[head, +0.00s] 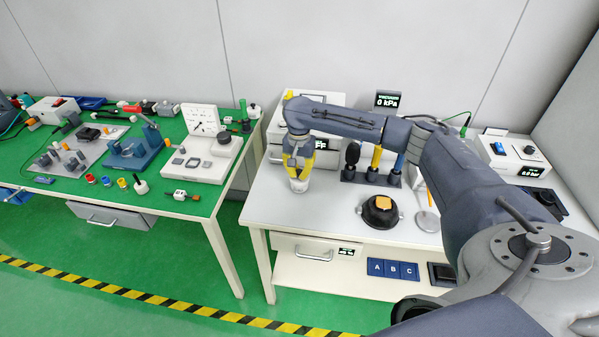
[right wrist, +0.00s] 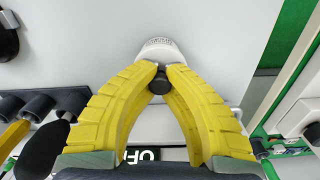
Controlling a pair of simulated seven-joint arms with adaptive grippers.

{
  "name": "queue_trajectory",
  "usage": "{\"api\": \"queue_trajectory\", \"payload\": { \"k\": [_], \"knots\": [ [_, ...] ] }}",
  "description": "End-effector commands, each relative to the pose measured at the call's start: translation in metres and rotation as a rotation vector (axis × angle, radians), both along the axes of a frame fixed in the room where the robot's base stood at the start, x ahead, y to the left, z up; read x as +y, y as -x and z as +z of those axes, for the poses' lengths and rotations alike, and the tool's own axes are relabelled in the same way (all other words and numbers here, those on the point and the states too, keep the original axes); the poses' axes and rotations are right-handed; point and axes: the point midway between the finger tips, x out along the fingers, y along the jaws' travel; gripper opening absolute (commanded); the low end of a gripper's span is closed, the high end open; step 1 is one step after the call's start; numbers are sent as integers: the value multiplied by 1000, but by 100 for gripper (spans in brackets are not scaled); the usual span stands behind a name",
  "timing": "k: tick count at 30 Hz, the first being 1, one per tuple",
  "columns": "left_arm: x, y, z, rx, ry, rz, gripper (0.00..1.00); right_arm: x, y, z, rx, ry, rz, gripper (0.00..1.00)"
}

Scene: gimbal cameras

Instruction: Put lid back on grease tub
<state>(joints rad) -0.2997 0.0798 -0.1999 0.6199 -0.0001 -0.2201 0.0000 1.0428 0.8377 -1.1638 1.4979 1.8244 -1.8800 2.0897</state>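The white grease tub (head: 299,185) stands on the white bench near its left edge in the head view. My right gripper (head: 298,170) points down right above it. In the right wrist view, the yellow fingers of my right gripper (right wrist: 159,80) close around a small dark knob (right wrist: 159,85), which looks like the lid's handle. A white round body with lettering (right wrist: 160,47) shows just beyond the fingertips. The fingers hide much of the lid, so I cannot tell whether it touches the tub's rim. My left gripper is not in view.
A black round fixture with an orange top (head: 382,208) stands right of the tub. A rack with black, yellow and blue handles (head: 372,172) is behind it. White instrument boxes (head: 325,155) stand at the back. The bench front around the tub is clear.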

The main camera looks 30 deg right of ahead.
Motion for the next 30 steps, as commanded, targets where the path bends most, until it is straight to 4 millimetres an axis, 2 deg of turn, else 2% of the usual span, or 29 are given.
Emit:
{"api": "queue_trajectory", "payload": {
  "k": [27,28,30],
  "knots": [
    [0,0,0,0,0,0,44,0,0,-2,1,1,0,0],
    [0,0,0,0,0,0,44,0,0,-2,1,1,0,9],
    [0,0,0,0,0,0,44,0,0,-2,1,1,0,17]
  ]
}}
